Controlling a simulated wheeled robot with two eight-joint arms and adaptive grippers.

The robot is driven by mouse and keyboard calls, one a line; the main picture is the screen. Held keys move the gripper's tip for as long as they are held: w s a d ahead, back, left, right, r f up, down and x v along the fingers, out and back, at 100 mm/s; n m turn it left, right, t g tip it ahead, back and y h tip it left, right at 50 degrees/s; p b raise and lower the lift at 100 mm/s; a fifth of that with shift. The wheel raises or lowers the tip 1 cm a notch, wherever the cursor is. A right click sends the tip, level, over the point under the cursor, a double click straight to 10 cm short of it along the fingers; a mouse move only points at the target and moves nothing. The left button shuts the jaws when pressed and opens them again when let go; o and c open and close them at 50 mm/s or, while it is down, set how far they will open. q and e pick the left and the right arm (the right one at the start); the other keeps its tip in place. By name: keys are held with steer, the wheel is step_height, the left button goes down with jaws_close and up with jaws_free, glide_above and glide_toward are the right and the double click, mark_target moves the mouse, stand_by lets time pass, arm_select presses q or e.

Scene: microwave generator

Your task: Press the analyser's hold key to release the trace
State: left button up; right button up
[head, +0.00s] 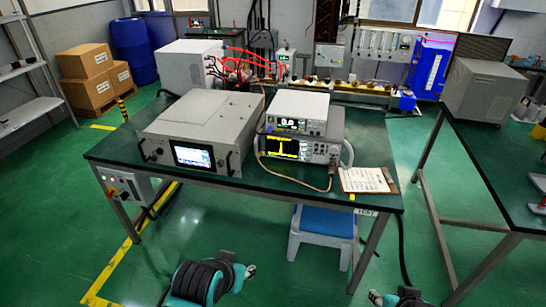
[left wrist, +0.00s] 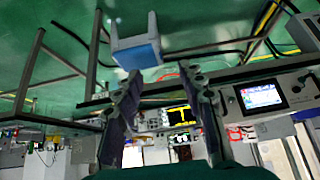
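The analyser (head: 300,148), a grey box with a yellow trace on its dark screen, stands on the green-topped table (head: 240,185). Its keys are too small to tell the hold key apart. In the left wrist view, which is upside down, the analyser (left wrist: 180,115) shows between the fingers. My left gripper (head: 249,270) is low in front of the table, apart from the analyser; in the left wrist view its two fingers (left wrist: 165,78) are spread with nothing between them. My right gripper (head: 375,297) barely shows at the bottom edge; its fingers cannot be made out.
A smaller meter (head: 297,110) sits on the analyser. A large generator unit (head: 200,130) with a screen stands to its left, a clipboard (head: 365,180) to its right. A cable loops in front of the analyser. A blue-topped stool (head: 322,222) stands under the table's front edge.

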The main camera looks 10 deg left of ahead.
arm_select(q)
jaws_close()
stand_by(1.1)
